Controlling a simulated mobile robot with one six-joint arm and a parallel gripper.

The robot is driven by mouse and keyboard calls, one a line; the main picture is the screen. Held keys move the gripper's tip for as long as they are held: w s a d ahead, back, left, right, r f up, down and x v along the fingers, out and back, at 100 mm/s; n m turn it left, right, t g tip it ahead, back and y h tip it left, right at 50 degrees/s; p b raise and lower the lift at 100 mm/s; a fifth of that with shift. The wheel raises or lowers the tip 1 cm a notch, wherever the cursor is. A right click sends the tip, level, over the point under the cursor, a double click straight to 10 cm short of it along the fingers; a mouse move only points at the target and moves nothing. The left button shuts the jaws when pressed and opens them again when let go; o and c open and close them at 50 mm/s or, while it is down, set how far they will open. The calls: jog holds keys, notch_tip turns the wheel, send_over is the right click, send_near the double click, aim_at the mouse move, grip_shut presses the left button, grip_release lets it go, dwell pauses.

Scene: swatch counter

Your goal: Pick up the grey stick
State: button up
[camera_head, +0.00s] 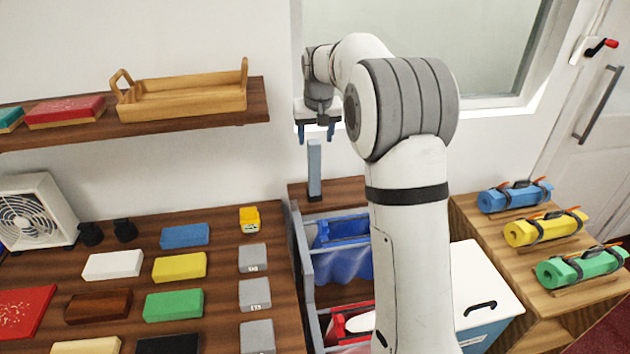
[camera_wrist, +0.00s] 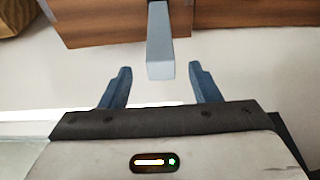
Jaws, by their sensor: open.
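The grey stick (camera_head: 314,168) stands upright on a brown wooden surface in the head view, below my gripper (camera_head: 316,134). In the wrist view the grey stick (camera_wrist: 160,45) shows its square top end ahead of my gripper (camera_wrist: 160,84), lined up between the two blue fingers. The fingers are open and apart, with nothing between them. I cannot tell the exact gap in depth.
A shelf (camera_head: 190,125) with a wooden tray (camera_head: 185,97) is on the wall to the left. A counter with several coloured blocks lies front left. A grey rack (camera_head: 305,262) with a blue bin (camera_head: 345,232) stands below the stick. Rolled mats (camera_head: 515,196) lie on the right.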

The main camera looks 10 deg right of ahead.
aim_at(314, 154)
jog(key=p+x, duration=0.2)
jog(key=x, duration=0.5)
jog(key=shift+f, duration=0.3)
jog(key=shift+c, duration=0.6)
grip_shut()
